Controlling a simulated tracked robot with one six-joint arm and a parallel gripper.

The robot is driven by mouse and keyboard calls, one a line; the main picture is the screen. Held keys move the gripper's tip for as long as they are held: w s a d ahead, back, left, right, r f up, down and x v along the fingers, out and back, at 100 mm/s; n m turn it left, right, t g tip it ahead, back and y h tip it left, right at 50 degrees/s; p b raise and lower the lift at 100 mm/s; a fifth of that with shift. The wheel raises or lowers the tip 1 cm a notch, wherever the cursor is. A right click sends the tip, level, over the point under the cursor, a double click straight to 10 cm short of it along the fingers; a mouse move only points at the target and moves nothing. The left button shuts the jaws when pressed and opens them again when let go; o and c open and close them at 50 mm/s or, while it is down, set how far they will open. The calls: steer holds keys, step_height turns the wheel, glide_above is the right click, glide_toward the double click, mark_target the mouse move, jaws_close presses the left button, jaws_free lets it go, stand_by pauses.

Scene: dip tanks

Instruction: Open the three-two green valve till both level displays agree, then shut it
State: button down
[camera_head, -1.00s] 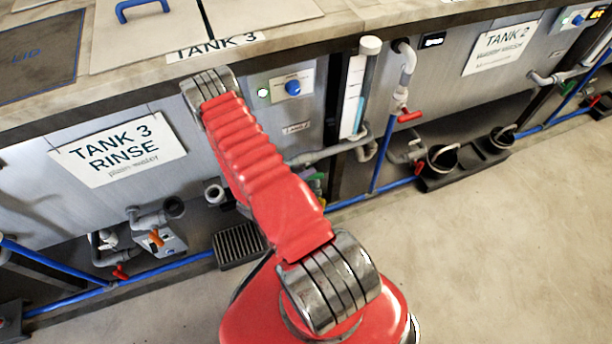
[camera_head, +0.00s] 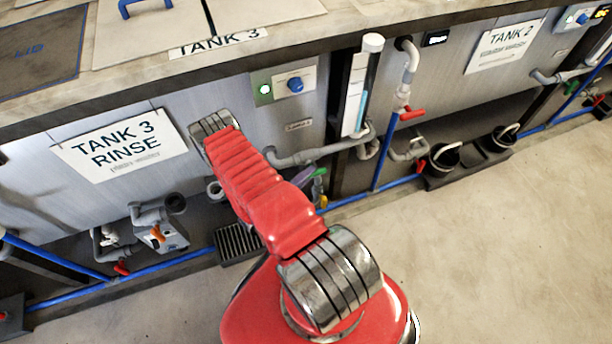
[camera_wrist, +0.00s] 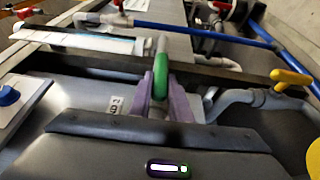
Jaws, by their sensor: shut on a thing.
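The green valve handle (camera_wrist: 161,68) stands between the two purple fingers of my gripper (camera_wrist: 161,88) in the wrist view. The fingers are shut on it. In the head view the green handle (camera_head: 319,172) shows just right of my arm, below the grey pipe. My arm hides most of the gripper there. I cannot tell how far the valve is turned. A small dark level display (camera_head: 437,39) sits left of the TANK 2 sign; its reading is too small to read. I cannot make out a matching display for tank 3.
A sight tube (camera_head: 358,90) with blue liquid stands right of the valve. Red-handled valve (camera_head: 412,114) and blue pipe (camera_head: 380,155) are beyond it. A yellow handle (camera_wrist: 291,77) is close on the right in the wrist view.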

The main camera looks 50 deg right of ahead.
steer(key=shift+w+f, duration=0.15)
steer(key=shift+f, duration=0.05)
steer(key=c, duration=1.6)
jaws_free()
steer(key=shift+r, duration=0.1)
steer(key=shift+c, duration=0.2)
steer(key=shift+a, duration=0.1)
steer(key=w+a, duration=0.1)
steer(key=a, duration=1.2)
steer(key=shift+w+a, duration=0.25)
steer(key=shift+w, duration=0.15)
steer(key=shift+f, duration=0.2)
